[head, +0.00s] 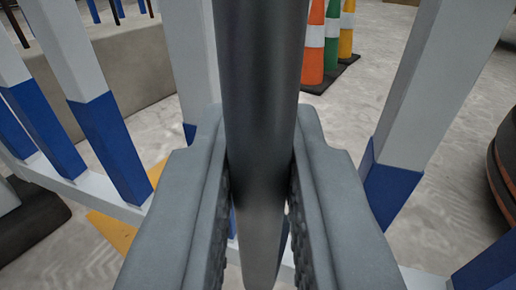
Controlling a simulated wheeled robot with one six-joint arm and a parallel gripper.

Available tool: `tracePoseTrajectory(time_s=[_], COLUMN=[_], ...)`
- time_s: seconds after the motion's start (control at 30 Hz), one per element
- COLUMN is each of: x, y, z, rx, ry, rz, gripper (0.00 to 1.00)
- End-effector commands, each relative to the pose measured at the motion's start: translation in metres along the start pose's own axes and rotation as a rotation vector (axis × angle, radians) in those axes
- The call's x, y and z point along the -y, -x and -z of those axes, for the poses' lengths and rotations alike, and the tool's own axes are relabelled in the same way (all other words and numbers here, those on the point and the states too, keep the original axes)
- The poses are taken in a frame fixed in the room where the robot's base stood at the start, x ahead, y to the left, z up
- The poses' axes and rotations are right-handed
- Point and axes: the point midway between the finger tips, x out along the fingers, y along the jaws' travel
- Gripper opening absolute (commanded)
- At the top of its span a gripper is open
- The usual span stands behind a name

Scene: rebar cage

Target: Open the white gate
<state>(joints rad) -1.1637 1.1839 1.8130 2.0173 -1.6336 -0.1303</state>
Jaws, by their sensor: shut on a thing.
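The white gate (430,90) fills the view, with upright white slats that turn blue near their lower ends and a white bottom rail. A dark grey round upright bar (262,60) stands in front of the slats, in the middle of the view. My gripper (260,165) is shut on this bar, with one finger on each side of it. The bar hides part of the gate behind it. Its fixing to the gate is not visible.
Orange, green and yellow cones (331,40) stand on the floor beyond the gate. A concrete block (130,65) is at the upper left. A dark rounded object (503,165) is at the right edge. Bare concrete floor (355,110) shows between the slats.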

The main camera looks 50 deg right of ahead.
Motion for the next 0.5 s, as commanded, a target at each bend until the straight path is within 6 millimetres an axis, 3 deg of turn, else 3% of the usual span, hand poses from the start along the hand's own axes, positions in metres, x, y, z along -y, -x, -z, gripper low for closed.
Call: tracePoseTrajectory(time_s=[0.43,0.47,0.5], x=[0.0001,0.0001,0.0001], y=[0.0042,0.0042,0.0042], z=[-0.0005,-0.0005,-0.0005], rx=[-0.001,-0.001,-0.001], ry=[0.002,0.002,0.002], rz=[-0.001,-0.001,-0.001], gripper=[0.0,0.18,0.26])
